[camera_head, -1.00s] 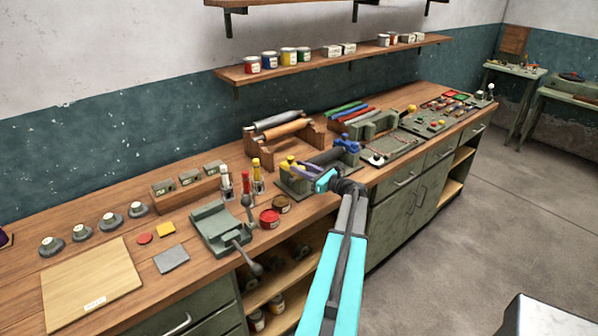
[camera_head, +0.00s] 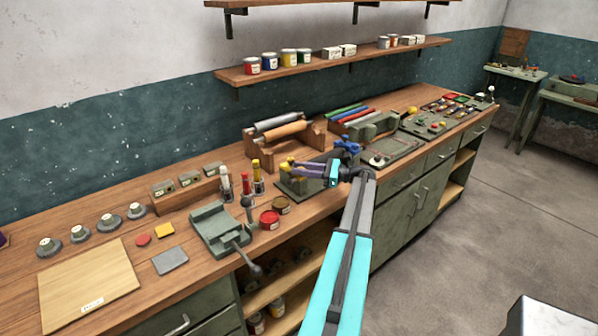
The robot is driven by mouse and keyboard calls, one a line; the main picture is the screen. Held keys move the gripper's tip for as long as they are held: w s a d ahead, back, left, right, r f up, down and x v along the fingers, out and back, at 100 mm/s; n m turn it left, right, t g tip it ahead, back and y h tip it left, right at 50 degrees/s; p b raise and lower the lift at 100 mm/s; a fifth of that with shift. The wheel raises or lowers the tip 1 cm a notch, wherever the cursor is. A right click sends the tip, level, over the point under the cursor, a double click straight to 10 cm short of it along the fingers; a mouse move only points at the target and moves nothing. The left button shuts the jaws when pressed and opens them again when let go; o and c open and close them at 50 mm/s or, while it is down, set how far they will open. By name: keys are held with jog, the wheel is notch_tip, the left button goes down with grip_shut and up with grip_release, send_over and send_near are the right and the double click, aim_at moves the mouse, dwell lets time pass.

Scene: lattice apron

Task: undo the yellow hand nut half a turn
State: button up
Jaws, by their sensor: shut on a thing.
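The yellow hand nut (camera_head: 287,166) sits on the left end of a dark green roller fixture (camera_head: 293,188) on the bench, and is partly hidden by my fingers. My gripper (camera_head: 296,166) reaches in from the right with its long purple-grey fingers, and is shut on the yellow hand nut. My wrist and arm hide much of the fixture's middle and its dark roller. A blue hand nut (camera_head: 347,146) stands at the fixture's far right end, just behind my wrist. The nut's exact angle is too small to tell.
A roller rack (camera_head: 290,138) is behind. The floor in front of the bench is clear.

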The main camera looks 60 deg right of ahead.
jog(key=shift+w, duration=0.15)
jog(key=o, duration=1.1)
jog(key=shift+c, duration=0.2)
jog(key=shift+s+d+f+b, duration=0.1)
jog(key=shift+s+d+b, duration=0.2)
jog(key=shift+s, duration=0.3)
jog(key=b+v, duration=0.4)
jog(key=v, duration=0.8)
jog(key=shift+s, duration=0.35)
